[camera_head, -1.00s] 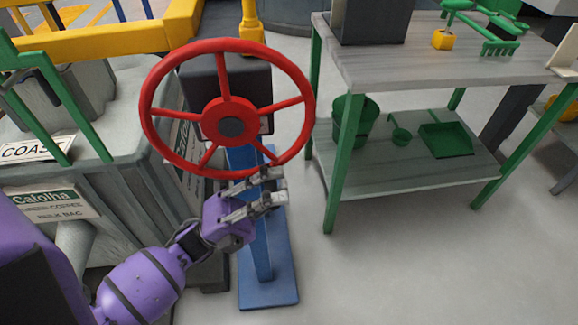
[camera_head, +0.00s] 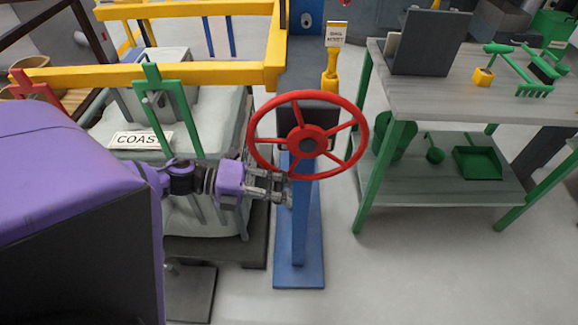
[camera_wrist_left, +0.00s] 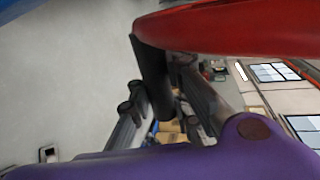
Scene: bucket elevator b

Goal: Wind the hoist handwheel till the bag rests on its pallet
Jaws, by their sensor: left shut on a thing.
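The red hoist handwheel (camera_head: 306,103) stands upright on a blue post (camera_head: 299,235) in the middle of the head view. My left gripper (camera_head: 282,186) is at the lower left of its rim. In the left wrist view the gripper's fingers (camera_wrist_left: 160,108) are shut around a dark round handle (camera_wrist_left: 151,70) under the red rim (camera_wrist_left: 220,27). My right gripper is out of view.
A yellow frame (camera_head: 190,75) and a green bracket (camera_head: 168,105) stand around the bag. A grey-topped table with green legs (camera_head: 440,90), bearing tools, stands to the right. The floor in front of it is clear.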

